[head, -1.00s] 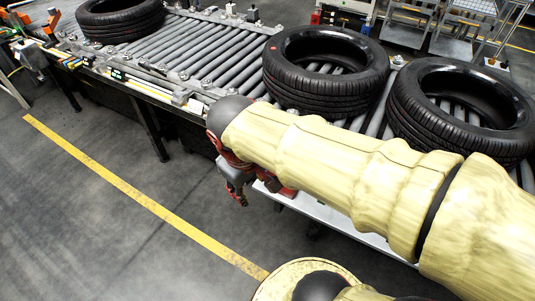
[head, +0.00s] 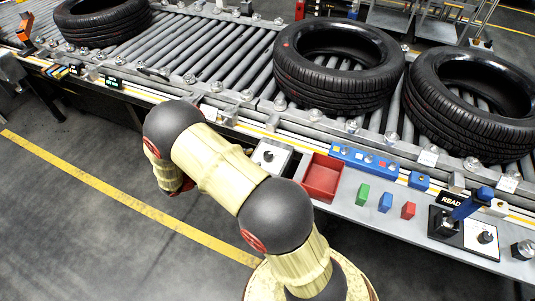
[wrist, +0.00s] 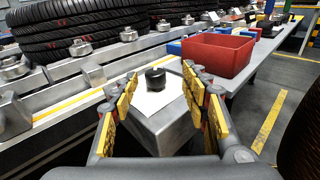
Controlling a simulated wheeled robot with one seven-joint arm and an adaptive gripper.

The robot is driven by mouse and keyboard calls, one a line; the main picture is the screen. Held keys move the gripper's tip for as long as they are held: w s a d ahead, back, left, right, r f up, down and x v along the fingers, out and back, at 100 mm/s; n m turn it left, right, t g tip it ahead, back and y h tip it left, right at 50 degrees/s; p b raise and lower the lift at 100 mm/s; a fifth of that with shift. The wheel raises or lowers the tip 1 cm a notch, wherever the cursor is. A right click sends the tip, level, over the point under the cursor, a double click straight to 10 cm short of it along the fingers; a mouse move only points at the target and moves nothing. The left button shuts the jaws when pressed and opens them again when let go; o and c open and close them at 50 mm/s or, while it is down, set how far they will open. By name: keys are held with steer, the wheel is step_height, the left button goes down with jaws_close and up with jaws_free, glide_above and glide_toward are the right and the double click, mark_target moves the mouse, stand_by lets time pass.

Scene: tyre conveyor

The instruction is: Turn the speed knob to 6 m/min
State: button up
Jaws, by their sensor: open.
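In the wrist view a black round knob (wrist: 155,77) stands on a white plate (wrist: 158,98) on top of a grey box. My gripper (wrist: 161,82) is open, with its yellow-padded fingers on either side of the knob in the picture. I cannot tell whether they touch it. In the head view this knob (head: 268,156) shows on its box left of the red tray; my gripper is mostly hidden by my arm. Another black knob (head: 485,237) sits on a white plate at the right. No scale marks are readable on either plate.
A red tray (head: 322,178) stands beside the box. Green (head: 363,194), blue (head: 385,202) and red blocks (head: 408,210) lie on the shelf. A blue lever (head: 472,203) rises near a READY sign. Tyres (head: 338,68) lie on the roller conveyor behind.

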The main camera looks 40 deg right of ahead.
mark_target(268, 154)
steer(key=shift+w+d+f+n+h, duration=0.15)
steer(key=shift+f+n+h, duration=0.15)
steer(key=shift+f, duration=0.15)
steer(key=shift+w+f+n+h, duration=0.1)
steer(key=shift+f+n+h, duration=0.2)
steer(key=shift+f, duration=0.15)
steer(key=shift+d+f+t, duration=0.15)
steer(key=shift+d+t, duration=0.05)
steer(key=shift+t, duration=0.1)
steer(key=b+x, duration=0.1)
steer(key=x, duration=0.6)
steer(key=shift+s+d+b, duration=0.1)
steer(key=shift+d+b, duration=0.1)
steer(key=shift+b, duration=0.2)
steer(key=shift+c, duration=0.2)
steer(key=c, duration=1.1)
